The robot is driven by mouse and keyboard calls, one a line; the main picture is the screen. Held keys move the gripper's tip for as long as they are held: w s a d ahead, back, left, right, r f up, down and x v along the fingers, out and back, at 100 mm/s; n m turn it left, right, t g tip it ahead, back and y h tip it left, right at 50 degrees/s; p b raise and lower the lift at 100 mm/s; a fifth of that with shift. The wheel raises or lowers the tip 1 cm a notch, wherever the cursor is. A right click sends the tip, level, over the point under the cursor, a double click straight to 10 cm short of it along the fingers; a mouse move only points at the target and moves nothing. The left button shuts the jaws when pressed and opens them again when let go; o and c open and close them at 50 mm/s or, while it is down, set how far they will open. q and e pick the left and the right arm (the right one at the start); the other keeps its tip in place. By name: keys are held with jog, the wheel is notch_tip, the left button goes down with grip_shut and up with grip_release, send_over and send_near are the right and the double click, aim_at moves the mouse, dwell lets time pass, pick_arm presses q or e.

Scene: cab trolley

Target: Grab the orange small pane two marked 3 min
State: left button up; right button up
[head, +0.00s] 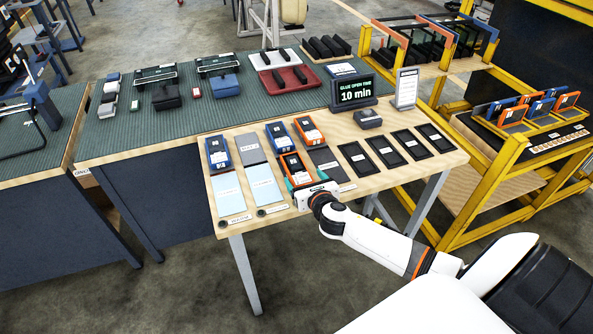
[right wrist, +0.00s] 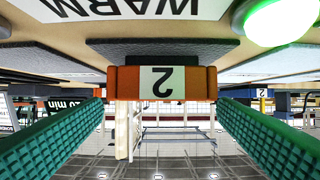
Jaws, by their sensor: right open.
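An orange small pane (head: 293,166) with a white label lies near the front of the wooden table. In the right wrist view, which is upside down, an orange pane (right wrist: 200,83) with a white label reading 2 sits between my fingers. My right gripper (head: 303,184) is open at its near edge; its green ribbed fingers (right wrist: 160,112) stand on either side, and I see no clear contact. "3 min" is not readable on it. Another orange pane (head: 308,130) and blue panes (head: 218,152) lie close by. My left gripper is not in view.
A display (head: 354,92) reads "GLUE OPEN TIME 10 min" at the table's back. Dark trays (head: 387,152) lie to the right, light blue pads (head: 263,184) to the left. A yellow trolley (head: 480,190) with more panes stands at the right. A WARM label (right wrist: 125,8) shows in the wrist view.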

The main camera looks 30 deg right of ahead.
aim_at(298, 169)
jog(key=shift+x, duration=2.75)
jog(key=shift+a+r, duration=0.1)
jog(key=shift+r, duration=0.15)
jog(key=c, duration=1.2)
